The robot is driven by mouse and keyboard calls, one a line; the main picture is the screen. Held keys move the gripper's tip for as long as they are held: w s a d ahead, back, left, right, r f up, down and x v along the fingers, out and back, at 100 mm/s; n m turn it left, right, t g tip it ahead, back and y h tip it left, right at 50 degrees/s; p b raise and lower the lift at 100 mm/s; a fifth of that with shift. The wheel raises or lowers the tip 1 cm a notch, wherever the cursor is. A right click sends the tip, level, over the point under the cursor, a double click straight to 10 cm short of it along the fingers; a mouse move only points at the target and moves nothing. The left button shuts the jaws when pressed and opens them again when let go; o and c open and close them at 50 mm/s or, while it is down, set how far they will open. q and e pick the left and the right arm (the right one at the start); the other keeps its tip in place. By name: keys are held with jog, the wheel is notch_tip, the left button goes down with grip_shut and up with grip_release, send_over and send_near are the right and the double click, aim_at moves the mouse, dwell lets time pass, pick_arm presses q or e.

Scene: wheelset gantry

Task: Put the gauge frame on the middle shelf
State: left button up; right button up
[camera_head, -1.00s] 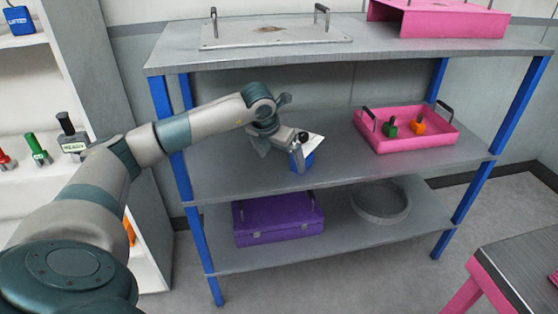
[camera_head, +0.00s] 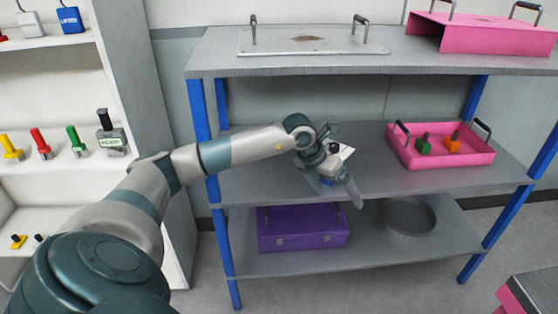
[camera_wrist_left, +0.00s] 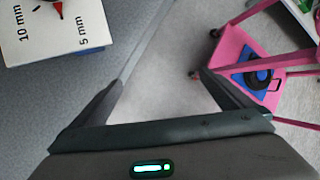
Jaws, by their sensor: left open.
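The gauge frame (camera_head: 346,152), a white plate with a black knob, sits on the middle shelf (camera_head: 262,180), mostly hidden behind my left gripper in the head view. In the left wrist view its white face (camera_wrist_left: 58,28) lies at the top left on the grey shelf, with "10 mm" and "5 mm" marks and a red pointer, partly cut off by the frame. My left gripper (camera_head: 342,187) is at the shelf's front edge, just in front of the gauge frame. Its fingers (camera_wrist_left: 165,95) are apart with nothing between them. My right gripper is out of view.
A pink tray (camera_head: 404,158) with a green and an orange item stands right on the middle shelf. A purple case (camera_head: 300,232) and a round grey basin (camera_head: 408,217) are below. The top shelf (camera_head: 215,56) is above my forearm.

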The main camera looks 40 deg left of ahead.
pick_arm(q)
jog(key=d+n+t+h, duration=0.55)
jog(key=d+h, duration=0.45)
jog(key=d, duration=1.1)
jog(key=s+a+f+n+t+y, duration=0.1)
jog(key=s+a+f+n+y, duration=0.25)
jog(key=f+n, duration=0.45)
jog(key=s+a+f+n+t+y, duration=0.1)
jog(key=s+a+f+n+y, duration=0.1)
jog(key=a+f+n+y, duration=0.45)
jog(key=s+a+f+n+t+y, duration=0.1)
jog(key=s+a+f+n+y, duration=0.15)
jog(key=f+n, duration=0.7)
jog(key=s+d+f+n+g, duration=0.2)
jog(key=s+f+g, duration=0.3)
jog(key=s+f, duration=0.5)
jog(key=s+d+f+n+g, duration=0.2)
jog(key=s+f+g, duration=0.3)
jog(key=s+f, duration=0.6)
jog(key=s+d, duration=0.1)
jog(key=s, duration=0.8)
jog(key=shift+d+f+y, duration=0.15)
jog(key=shift+d+y, duration=0.05)
jog(key=shift+y, duration=0.15)
